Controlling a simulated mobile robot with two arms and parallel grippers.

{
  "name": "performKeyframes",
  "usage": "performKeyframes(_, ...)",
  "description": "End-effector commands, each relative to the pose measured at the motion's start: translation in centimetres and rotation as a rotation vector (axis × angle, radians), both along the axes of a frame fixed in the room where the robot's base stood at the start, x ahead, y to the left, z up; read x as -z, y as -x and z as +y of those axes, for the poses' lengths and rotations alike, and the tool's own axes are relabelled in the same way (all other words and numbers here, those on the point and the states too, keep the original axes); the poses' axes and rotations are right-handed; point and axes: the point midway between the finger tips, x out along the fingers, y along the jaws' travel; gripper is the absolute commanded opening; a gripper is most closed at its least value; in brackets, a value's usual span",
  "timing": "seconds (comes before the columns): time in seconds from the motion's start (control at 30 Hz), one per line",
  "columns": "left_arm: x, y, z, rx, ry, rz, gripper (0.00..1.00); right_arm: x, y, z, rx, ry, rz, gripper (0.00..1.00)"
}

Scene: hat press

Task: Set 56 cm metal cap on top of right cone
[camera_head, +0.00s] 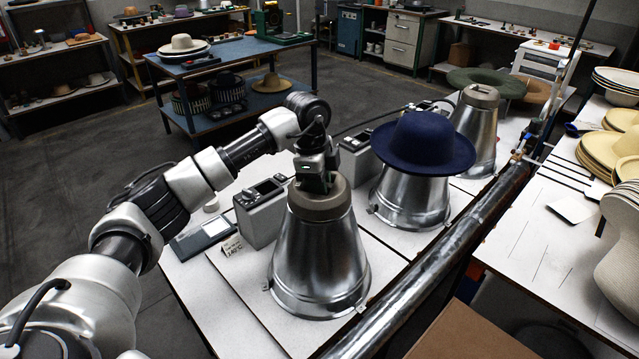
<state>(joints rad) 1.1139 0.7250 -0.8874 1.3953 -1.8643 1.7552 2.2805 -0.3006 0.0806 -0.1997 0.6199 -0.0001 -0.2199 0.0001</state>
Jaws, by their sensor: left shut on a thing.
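My left gripper (316,181) comes down from above and is shut at the top of a grey-brown cap (335,203). The cap is at the top of the nearest metal cone (318,255); whether it rests fully on it I cannot tell. The gripper hides the part it holds. A middle cone (410,200) wears a dark blue hat (424,143). The far cone, rightmost in the picture (478,130), has a similar grey-brown top (482,95). I cannot read any size mark on the caps. My right gripper is not in view.
The cones stand on a white-topped bench (215,290) with grey control boxes (261,211) beside them. A dark metal rail (445,250) runs along the right of the cones. A table with stacked hats (604,150) is at the right, and a brown carton (465,335) at the lower right.

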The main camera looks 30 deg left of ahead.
Motion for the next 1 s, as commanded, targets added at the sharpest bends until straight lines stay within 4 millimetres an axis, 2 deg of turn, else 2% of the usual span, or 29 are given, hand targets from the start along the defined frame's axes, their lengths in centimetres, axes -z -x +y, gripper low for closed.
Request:
performKeyframes(0.13,-0.3,-0.1,0.0,0.000,0.002,-0.006,0.00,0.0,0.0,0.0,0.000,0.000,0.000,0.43)
performKeyframes(0.17,-0.3,-0.1,0.0,0.000,0.002,-0.006,0.22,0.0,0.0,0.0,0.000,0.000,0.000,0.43)
performKeyframes(0.33,-0.2,0.0,0.0,0.000,0.001,-0.003,0.48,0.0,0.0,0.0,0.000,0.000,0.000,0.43)
performKeyframes(0.73,0.2,0.1,0.0,0.001,-0.002,0.004,0.49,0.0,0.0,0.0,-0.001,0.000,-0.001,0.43)
performKeyframes(1.0,-1.5,0.0,0.1,0.000,-0.001,0.001,0.49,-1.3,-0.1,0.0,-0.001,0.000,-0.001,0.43)
